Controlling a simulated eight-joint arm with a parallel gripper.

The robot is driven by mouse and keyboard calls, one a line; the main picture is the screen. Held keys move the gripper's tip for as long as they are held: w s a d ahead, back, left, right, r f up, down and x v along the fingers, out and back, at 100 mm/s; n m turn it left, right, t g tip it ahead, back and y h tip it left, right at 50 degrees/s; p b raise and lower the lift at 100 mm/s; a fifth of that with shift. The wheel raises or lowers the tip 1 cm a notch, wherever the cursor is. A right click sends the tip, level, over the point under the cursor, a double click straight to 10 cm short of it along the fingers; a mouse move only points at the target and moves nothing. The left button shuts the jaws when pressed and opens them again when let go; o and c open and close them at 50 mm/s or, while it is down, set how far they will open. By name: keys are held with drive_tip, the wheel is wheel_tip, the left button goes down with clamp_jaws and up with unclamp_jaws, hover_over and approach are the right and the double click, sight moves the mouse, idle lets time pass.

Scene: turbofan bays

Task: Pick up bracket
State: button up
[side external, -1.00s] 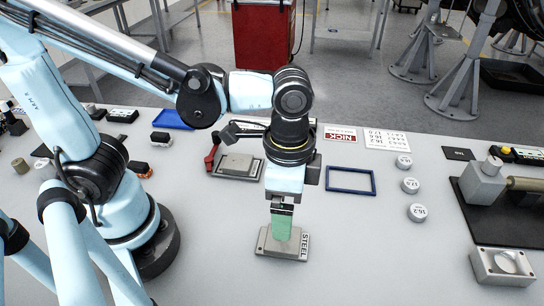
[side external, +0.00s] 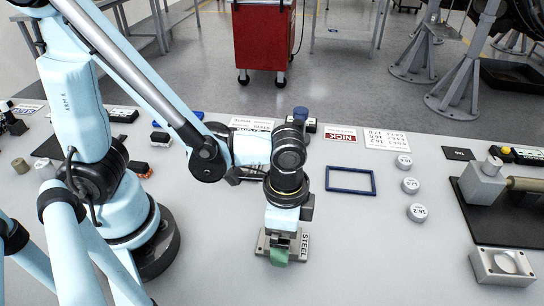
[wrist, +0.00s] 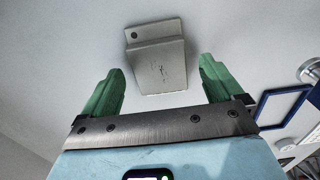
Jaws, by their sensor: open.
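The bracket is a grey angled metal piece with a hole in its flange; it shows in the wrist view (wrist: 160,68). In the side external view the grey piece (side external: 263,243) lies on the light table, mostly hidden by my gripper, with a STEEL label at its right. My gripper (side external: 279,257) is over it, pointing down. In the wrist view my gripper's green fingers (wrist: 158,68) are open, one on each side of the bracket's near part, with gaps visible. Whether they reach down to its level I cannot tell.
A blue rectangular frame (side external: 351,181) lies to the right, with several round labelled weights (side external: 410,185) beyond it. A grey block with a round recess (side external: 503,266) and a black mat (side external: 463,200) are at far right. The table front right of the bracket is clear.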

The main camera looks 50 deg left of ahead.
drive_tip(key=shift+f, duration=0.25)
drive_tip(key=c, duration=1.5)
drive_tip(key=shift+r, duration=0.1)
